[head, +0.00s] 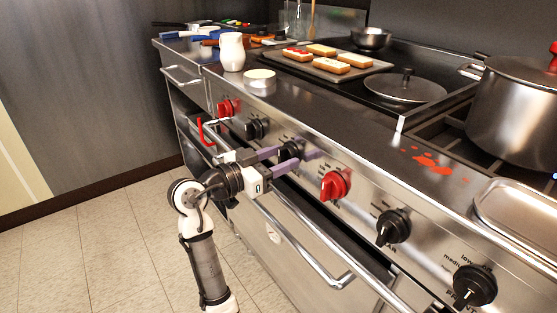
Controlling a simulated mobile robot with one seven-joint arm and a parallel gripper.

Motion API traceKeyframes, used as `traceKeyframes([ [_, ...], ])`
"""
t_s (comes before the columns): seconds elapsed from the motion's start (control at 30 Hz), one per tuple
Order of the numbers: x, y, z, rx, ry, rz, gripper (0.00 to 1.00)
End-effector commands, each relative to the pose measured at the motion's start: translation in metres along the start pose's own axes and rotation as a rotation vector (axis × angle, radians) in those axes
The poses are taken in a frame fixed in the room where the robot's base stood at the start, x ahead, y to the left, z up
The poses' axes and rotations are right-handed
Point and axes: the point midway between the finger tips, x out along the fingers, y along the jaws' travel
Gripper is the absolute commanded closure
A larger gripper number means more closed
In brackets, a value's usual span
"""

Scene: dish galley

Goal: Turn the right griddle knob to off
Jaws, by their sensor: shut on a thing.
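My gripper (302,150) reaches in from the left to the stove's steel front panel. Its two purple fingers are shut on a black knob (289,152), one finger on each side of it. This knob is right of another black knob (256,129) and left of a red knob (336,186); it appears to be the right griddle knob. The fingers partly cover it, and its pointer and markings cannot be read. The flat griddle (440,62) lies on the counter above, with a lid (405,87) on it.
A horizontal bar handle (310,240) runs below the panel, close under my gripper. More black knobs (393,227) (474,285) are to the right. A large pot (515,105) stands at the right. A tray of bread slices (318,65) and a white pitcher (232,51) stand above. The floor at left is clear.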

Motion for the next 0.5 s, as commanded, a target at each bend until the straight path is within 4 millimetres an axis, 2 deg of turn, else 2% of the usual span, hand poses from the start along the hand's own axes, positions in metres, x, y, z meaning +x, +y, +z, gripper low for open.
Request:
traceKeyframes([
  [0.17, 0.0004, 0.0, -0.0004, 0.002, 0.0, 0.0, 0.76],
  [0.2, 0.0004, 0.0001, -0.0004, 0.001, 0.001, 0.0, 0.48],
  [0.33, 0.0004, 0.0001, -0.0003, 0.001, 0.001, 0.0, 0.32],
  [0.5, 0.0003, 0.0, -0.0002, 0.0, 0.001, 0.0, 0.32],
])
